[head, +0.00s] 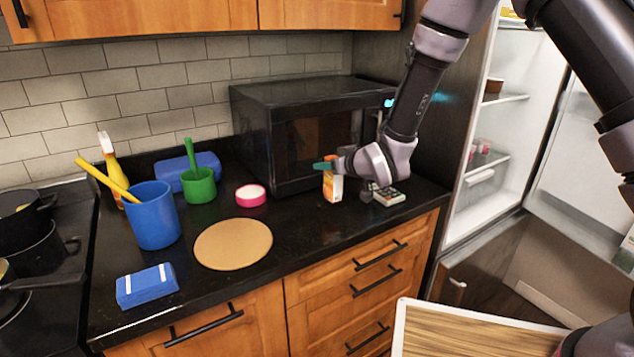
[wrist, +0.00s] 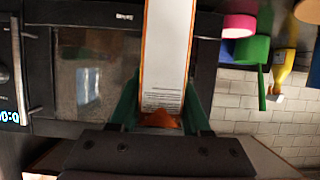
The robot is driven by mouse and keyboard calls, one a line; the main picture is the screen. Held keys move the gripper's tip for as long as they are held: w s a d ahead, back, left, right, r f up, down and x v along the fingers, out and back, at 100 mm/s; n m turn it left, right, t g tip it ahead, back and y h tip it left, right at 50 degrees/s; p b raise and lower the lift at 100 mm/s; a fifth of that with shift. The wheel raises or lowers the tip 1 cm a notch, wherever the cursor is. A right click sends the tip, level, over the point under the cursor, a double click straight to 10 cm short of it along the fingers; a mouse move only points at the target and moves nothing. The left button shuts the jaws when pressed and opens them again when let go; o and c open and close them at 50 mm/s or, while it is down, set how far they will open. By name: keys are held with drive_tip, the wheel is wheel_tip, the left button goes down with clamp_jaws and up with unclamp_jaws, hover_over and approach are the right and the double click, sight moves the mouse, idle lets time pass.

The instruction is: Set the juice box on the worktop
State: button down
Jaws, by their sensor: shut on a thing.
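The juice box (head: 333,187) is orange and white and stands upright in front of the microwave, over the black worktop (head: 300,230). Its base is at or very close to the worktop; I cannot tell whether it touches. My gripper (head: 329,166), with green fingers, is shut on the upper part of the box. In the wrist view my gripper (wrist: 161,105) has a finger on each side of the juice box (wrist: 167,50), whose white face with orange edges fills the gap. The fingers hide part of the box's top.
A black microwave (head: 300,135) stands close behind. A small grey item (head: 387,194) lies right of the box. A pink round container (head: 251,196), green cup (head: 199,187), cork mat (head: 233,244) and blue cup (head: 152,217) are to the left. The fridge (head: 475,190) is open at right.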

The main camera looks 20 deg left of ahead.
drive_tip(key=shift+f, duration=2.35)
drive_tip(key=shift+f, duration=0.15)
drive_tip(key=shift+c, duration=1.8)
unclamp_jaws()
